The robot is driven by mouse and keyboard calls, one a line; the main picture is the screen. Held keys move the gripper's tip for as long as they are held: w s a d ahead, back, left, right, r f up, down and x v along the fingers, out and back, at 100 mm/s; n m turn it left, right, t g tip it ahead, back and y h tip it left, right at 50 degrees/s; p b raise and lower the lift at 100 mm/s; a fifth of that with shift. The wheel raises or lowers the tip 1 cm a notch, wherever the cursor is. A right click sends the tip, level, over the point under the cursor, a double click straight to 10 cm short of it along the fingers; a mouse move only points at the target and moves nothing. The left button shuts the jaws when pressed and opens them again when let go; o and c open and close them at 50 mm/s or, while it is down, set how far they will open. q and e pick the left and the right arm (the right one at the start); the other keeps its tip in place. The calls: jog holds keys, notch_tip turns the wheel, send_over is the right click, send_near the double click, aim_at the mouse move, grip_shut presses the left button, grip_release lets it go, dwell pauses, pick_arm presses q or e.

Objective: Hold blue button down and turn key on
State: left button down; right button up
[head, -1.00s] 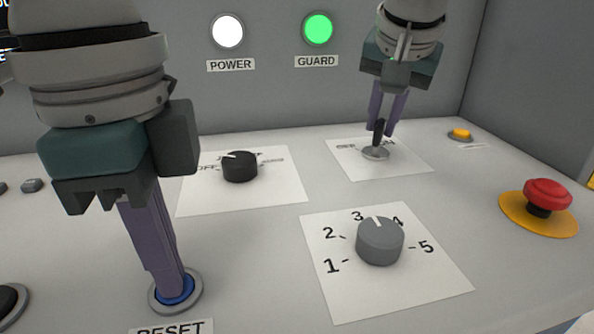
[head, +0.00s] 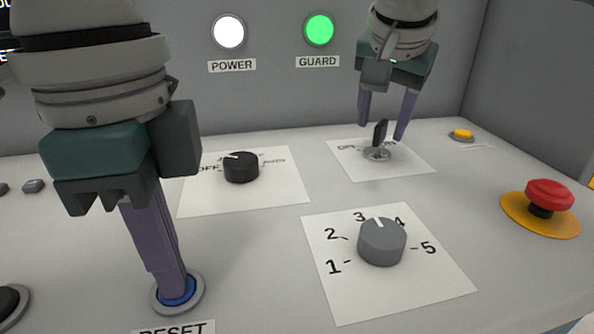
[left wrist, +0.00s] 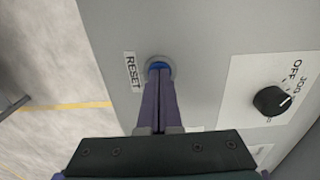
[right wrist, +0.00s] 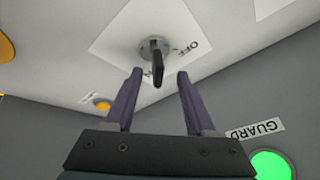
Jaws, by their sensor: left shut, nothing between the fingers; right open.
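The blue button (head: 176,290) sits in a grey ring beside the RESET label. My left gripper (head: 178,284) is shut and empty, and its fingertips rest on the blue button, hiding part of it. The left wrist view also shows the tips on the blue button (left wrist: 158,66). The black key (head: 379,134) stands upright in its round metal switch on a white card. My right gripper (head: 384,130) is open, with one finger on each side of the key and apart from it. In the right wrist view the key (right wrist: 157,68) shows between and beyond the fingertips.
A black selector knob (head: 241,167) and a grey numbered knob (head: 381,242) stand between the arms. A red emergency button (head: 549,195) is at the right and a small yellow button (head: 462,134) at the back right. The POWER lamp (head: 229,31) is white; the GUARD lamp (head: 319,30) is green.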

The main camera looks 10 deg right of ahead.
aim_at(383, 122)
pick_arm(q)
jog(key=shift+a+f, duration=0.15)
jog(key=shift+f, duration=0.25)
pick_arm(e)
jog(key=shift+f, duration=0.1)
jog(key=shift+r, duration=3.55)
pick_arm(q)
notch_tip(383, 122, up, 11)
jog(key=shift+f, duration=0.2)
